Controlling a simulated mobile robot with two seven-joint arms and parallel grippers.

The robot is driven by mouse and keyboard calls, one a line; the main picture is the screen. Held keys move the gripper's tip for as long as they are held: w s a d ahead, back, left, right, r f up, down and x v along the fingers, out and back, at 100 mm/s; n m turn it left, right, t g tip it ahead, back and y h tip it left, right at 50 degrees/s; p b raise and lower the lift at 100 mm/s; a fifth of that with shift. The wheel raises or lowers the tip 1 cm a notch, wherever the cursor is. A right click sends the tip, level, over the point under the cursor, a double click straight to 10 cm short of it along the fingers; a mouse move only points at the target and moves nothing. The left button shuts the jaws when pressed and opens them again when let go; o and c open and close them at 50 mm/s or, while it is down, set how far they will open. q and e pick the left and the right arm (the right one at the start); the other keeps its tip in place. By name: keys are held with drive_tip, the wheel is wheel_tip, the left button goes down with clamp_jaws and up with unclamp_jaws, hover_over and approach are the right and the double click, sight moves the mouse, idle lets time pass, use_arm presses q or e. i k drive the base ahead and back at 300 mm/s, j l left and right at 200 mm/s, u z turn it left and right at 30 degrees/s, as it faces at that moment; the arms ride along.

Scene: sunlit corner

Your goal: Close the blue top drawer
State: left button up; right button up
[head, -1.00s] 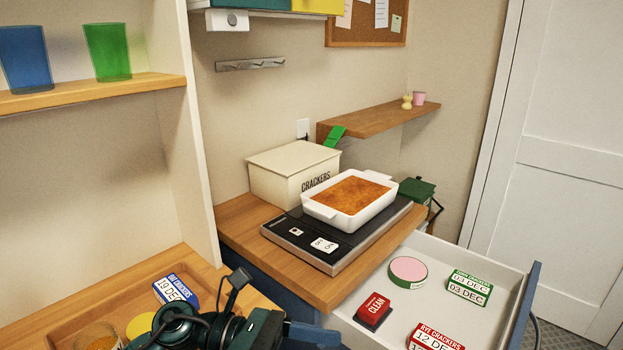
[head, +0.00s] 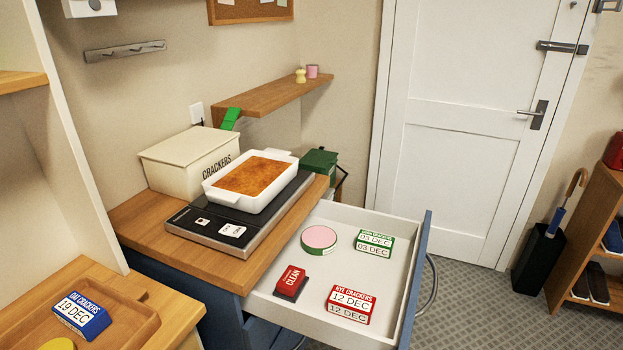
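The blue top drawer (head: 417,265) stands pulled out from the cabinet below the wooden counter, its blue front facing right and its white inside showing. In it lie a red CLEAN block (head: 290,283), a pink-topped round tin (head: 319,239), a green-labelled cracker box (head: 373,243) and a red-labelled rye cracker box (head: 350,304). They sit apart from each other. Neither of my grippers shows in the head view now.
A white dish of baked food (head: 249,181) stands on a black scale or hob (head: 190,224) on the counter (head: 140,214), beside a CRACKERS box (head: 185,163). A wooden tray (head: 137,312) is at lower left. Grey floor (head: 470,300) lies open right of the drawer.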

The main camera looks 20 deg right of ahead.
sight(395, 282)
drive_tip(key=l+z, duration=0.45)
drive_tip(key=i+l+z, duration=0.1)
drive_tip(key=l+z, duration=0.3)
drive_tip(key=i+l, duration=0.15)
drive_tip(key=l+u, duration=0.05)
